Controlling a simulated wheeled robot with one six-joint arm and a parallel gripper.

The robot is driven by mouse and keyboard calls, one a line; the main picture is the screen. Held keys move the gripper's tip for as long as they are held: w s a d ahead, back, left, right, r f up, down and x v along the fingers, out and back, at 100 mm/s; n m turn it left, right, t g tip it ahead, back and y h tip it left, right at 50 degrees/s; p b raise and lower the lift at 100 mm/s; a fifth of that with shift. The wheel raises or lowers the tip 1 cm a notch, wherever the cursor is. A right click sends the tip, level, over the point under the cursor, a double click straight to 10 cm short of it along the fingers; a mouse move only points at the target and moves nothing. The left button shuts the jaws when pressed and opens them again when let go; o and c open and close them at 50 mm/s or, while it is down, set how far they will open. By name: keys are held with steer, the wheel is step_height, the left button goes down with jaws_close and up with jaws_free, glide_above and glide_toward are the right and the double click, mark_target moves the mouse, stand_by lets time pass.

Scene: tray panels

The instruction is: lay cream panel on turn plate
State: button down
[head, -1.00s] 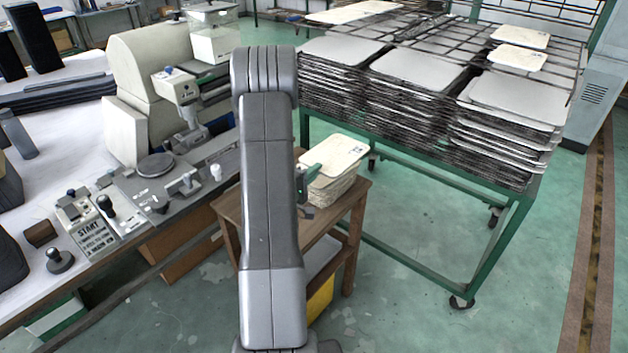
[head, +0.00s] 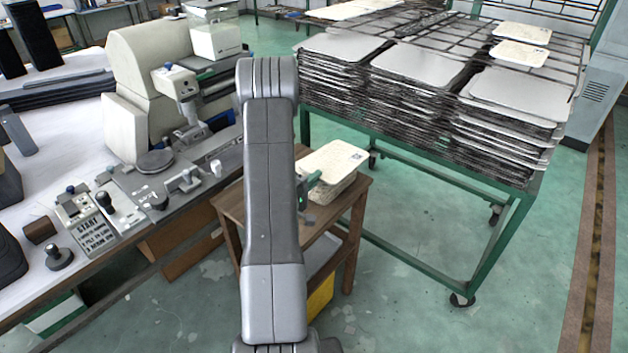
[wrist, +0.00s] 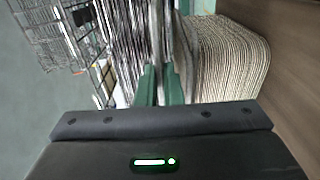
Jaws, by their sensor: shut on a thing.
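The cream panel (head: 338,158) with a small dark mark near its far right corner lies level at the top of a small cream stack (head: 343,186) on a brown stand. My gripper (head: 312,182), with green fingers, is at its left edge, partly hidden by my arm. In the wrist view my gripper (wrist: 161,88) is shut on a thin panel edge, and the stack (wrist: 232,62) shows to the right, apart from the fingers. The turn plate (head: 155,162) seems to be the bare, round, dark disc on the machine bench at left.
The brown stand (head: 352,222) sits between the bench and a green-framed rack (head: 420,172) loaded with stacked grey panels. A cream machine (head: 150,85) rises behind the disc. A clamp lever (head: 186,180) and a START control box (head: 88,225) stand near it. Floor at right is clear.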

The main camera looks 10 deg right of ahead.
steer(key=shift+f+b, duration=0.35)
steer(key=shift+b, duration=0.15)
steer(key=c, duration=1.6)
jaws_free()
steer(key=shift+o, duration=0.2)
steer(key=shift+r, duration=0.1)
